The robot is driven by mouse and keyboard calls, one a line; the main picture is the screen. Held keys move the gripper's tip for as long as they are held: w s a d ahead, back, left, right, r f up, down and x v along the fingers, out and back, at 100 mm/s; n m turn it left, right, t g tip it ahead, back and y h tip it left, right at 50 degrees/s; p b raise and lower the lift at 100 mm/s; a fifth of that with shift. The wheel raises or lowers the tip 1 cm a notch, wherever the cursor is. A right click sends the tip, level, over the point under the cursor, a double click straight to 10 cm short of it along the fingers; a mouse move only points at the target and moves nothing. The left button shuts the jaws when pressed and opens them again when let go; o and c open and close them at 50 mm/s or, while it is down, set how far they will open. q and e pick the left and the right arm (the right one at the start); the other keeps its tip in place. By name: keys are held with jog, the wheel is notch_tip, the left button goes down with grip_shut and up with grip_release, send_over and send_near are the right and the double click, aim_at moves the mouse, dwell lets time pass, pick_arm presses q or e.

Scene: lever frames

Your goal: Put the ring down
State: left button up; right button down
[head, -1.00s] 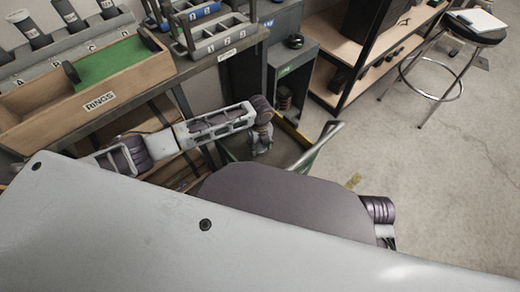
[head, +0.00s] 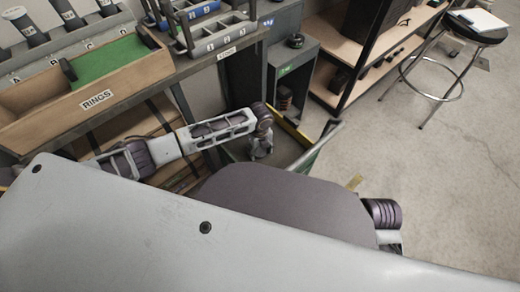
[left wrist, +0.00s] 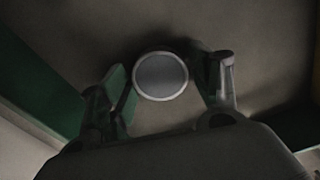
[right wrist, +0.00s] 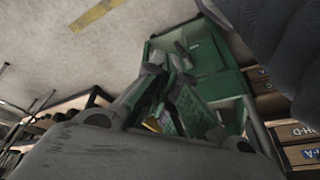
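A round grey disc shape with a pale rim, which looks like the ring (left wrist: 160,76), shows in the left wrist view over a dull brown-grey surface. My left gripper (left wrist: 170,82) has its fingers spread on either side of it. The left finger is close to the rim, and a gap shows at the right finger. In the head view my left gripper (head: 261,147) is low over a green bin with a yellow edge; the ring cannot be made out there. My right gripper (right wrist: 170,65) shows in its wrist view with fingertips close together, holding nothing I can make out.
A wooden tray labelled RINGS (head: 140,82), with a green lining, stands on the bench at the left. A rack (head: 222,42) with numbered places is beside it. The green bin (head: 305,160) is below.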

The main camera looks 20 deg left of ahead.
aim_at(260, 151)
pick_arm(q)
jog(key=shift+o, duration=0.2)
pick_arm(e)
jog(key=shift+w+r, duration=0.2)
jog(key=shift+w, duration=0.15)
jog(key=shift+a, duration=0.1)
pick_arm(q)
jog(key=shift+r, duration=0.8)
notch_tip(260, 151, up, 11)
jog(key=p, duration=0.4)
jog(key=shift+f, duration=0.15)
pick_arm(e)
jog(key=shift+g, duration=0.6)
jog(key=f, duration=0.3)
jog(key=d+f, duration=0.1)
jog(key=f, duration=0.1)
jog(key=shift+s, duration=0.3)
pick_arm(q)
jog(key=shift+n, duration=0.3)
